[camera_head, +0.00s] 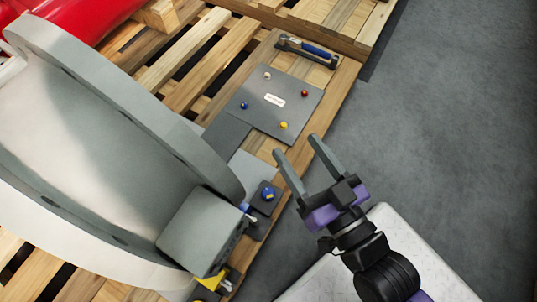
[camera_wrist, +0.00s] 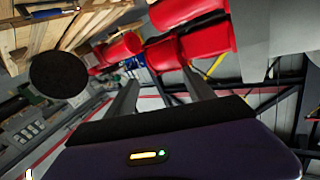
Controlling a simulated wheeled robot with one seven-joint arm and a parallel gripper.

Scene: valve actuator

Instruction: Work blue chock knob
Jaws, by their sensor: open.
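A blue knob (camera_head: 268,193) with a yellow mark sits on a small dark block near the edge of the wooden pallet, beside the large grey flanged body. A smaller blue ball knob (camera_head: 243,105) is on a flat grey plate (camera_head: 262,118) farther up, with white, red and yellow ones. I cannot tell for certain which is the chock knob. My gripper (camera_head: 296,146) is open and empty, with its fingers apart, to the upper right of the block knob and below the plate. In the wrist view my gripper (camera_wrist: 160,78) points away; neither blue knob is seen there.
The grey flanged body (camera_head: 110,130) and its square housing (camera_head: 200,232) stand close left of the block knob. A blue-handled lever (camera_head: 308,47) lies at the pallet's top. Grey floor (camera_head: 440,120) on the right is clear. Red objects (camera_wrist: 190,30) show in the wrist view.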

